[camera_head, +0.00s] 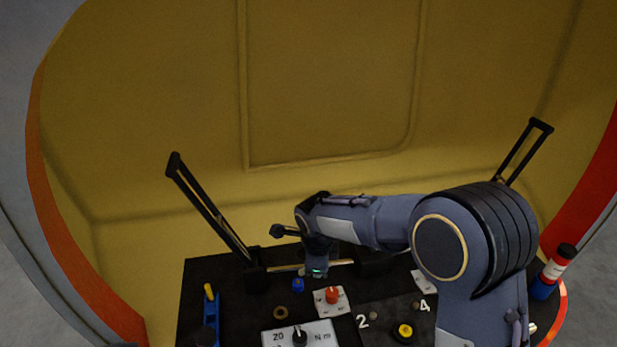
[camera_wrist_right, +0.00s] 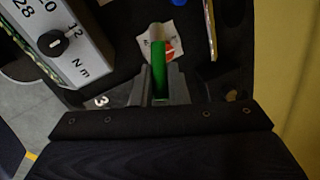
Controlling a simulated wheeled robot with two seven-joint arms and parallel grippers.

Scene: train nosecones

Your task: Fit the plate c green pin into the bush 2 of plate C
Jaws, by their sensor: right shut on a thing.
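A green pin (camera_wrist_right: 158,68) stands between the fingers of my right gripper (camera_wrist_right: 160,88) in the right wrist view, and the gripper is shut on it. In the head view my right gripper (camera_head: 316,268) hangs down over the rear part of the black work surface, near a blue knob and a white plate with an orange-red knob. The pin cannot be made out in the head view. My left gripper is out of view.
The white plate with the orange-red knob (camera_head: 332,296) lies just in front of my right gripper. A white torque box marked N m (camera_head: 318,333), a blue tool (camera_head: 211,308), a brass ring (camera_head: 280,313) and a yellow knob (camera_head: 404,331) are nearby. Black levers rise behind.

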